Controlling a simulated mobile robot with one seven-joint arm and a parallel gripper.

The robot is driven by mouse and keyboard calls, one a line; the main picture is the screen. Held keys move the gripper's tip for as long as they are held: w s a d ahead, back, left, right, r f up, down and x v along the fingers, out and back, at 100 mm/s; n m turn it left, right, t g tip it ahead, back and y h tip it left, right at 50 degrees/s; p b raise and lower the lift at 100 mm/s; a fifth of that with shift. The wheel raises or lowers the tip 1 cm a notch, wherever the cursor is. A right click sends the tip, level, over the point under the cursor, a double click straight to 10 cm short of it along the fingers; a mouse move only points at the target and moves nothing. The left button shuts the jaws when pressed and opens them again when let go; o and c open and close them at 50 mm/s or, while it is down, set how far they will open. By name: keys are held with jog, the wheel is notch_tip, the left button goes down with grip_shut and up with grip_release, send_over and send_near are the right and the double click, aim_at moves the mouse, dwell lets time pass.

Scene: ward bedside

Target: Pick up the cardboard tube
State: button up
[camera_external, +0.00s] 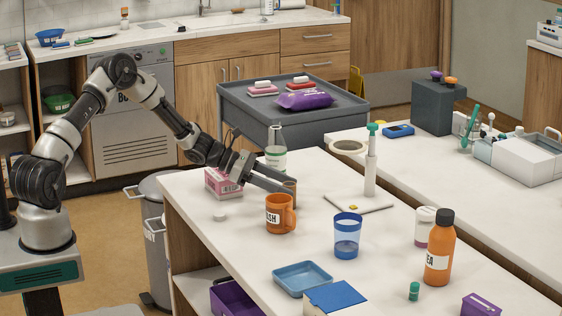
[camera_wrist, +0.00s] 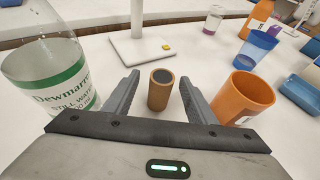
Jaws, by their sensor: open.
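The cardboard tube (camera_wrist: 161,89) is a short brown cylinder with a dark hollow end, standing upright on the white table. In the wrist view it stands between the two open fingers of my gripper (camera_wrist: 158,90), with a gap on each side. In the external view my gripper (camera_external: 272,184) reaches in low from the left, and the tube (camera_external: 290,190) shows at its fingertips, partly hidden by a finger and the orange mug. My gripper is empty.
An orange mug (camera_wrist: 243,98) stands close on the right and a clear water bottle (camera_wrist: 48,70) close on the left. A pink box (camera_external: 222,183) is beside my gripper. Behind the tube are a white stand (camera_external: 370,175) and a blue cup (camera_external: 347,235).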

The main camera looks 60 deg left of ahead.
aim_at(302, 208)
jog(key=shift+f+b+x, duration=0.15)
jog(key=shift+b+x, duration=0.05)
jog(key=shift+x, duration=1.3)
jog(key=shift+f+b+x, duration=0.15)
jog(key=shift+x, duration=1.3)
jog(key=shift+s, duration=0.2)
jog(key=c, duration=1.1)
